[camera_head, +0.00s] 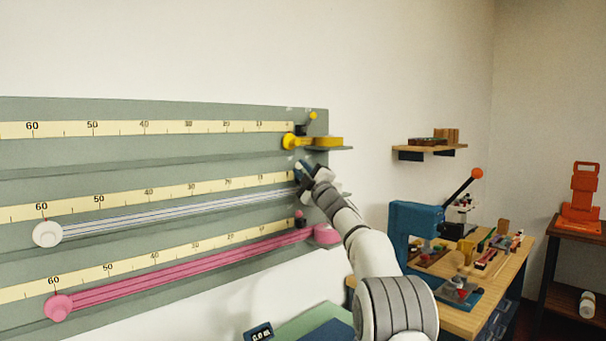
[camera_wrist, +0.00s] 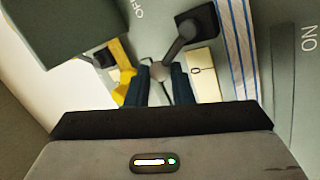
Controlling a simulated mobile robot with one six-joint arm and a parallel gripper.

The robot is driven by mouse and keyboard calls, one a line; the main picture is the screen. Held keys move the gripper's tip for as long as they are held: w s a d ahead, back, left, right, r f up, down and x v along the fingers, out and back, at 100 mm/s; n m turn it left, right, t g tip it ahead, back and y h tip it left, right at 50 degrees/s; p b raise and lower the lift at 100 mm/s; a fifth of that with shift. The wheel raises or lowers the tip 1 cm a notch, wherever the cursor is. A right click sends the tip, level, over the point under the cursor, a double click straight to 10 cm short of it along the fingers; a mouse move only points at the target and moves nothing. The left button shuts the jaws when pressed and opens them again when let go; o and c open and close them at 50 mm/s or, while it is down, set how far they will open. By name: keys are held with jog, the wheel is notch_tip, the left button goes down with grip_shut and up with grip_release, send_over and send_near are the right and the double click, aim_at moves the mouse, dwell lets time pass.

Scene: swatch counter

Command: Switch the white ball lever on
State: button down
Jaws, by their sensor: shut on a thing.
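The white ball lever has a pale ball (camera_wrist: 157,71) on a dark arm (camera_wrist: 181,42) in the wrist view. Its arm leans toward the OFF side, away from the ON mark (camera_wrist: 308,38). My gripper (camera_wrist: 161,76) has its two dark blue fingers on either side of the ball and is shut on it. In the head view my gripper (camera_head: 304,171) is at the right end of the middle row of the grey board (camera_head: 200,155). It hides the white lever there.
A yellow ball lever (camera_head: 312,116) and yellow holder (camera_head: 328,141) are just above my gripper; a pink ball lever (camera_head: 299,215) and pink holder (camera_head: 327,234) are below. The white strip (camera_head: 180,210) ends in a round knob (camera_head: 47,234). A cluttered workbench (camera_head: 478,318) stands right.

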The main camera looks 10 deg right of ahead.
jog(key=shift+f, duration=0.1)
jog(key=c, duration=1.3)
grip_release()
jog(key=shift+s+d+f+b, duration=0.25)
jog(key=shift+s+f+b, duration=0.05)
jog(key=shift+s+b, duration=0.1)
jog(key=b+v, duration=0.2)
jog(key=v, duration=0.4)
jog(key=shift+s+d+f, duration=0.1)
jog(key=shift+s, duration=0.2)
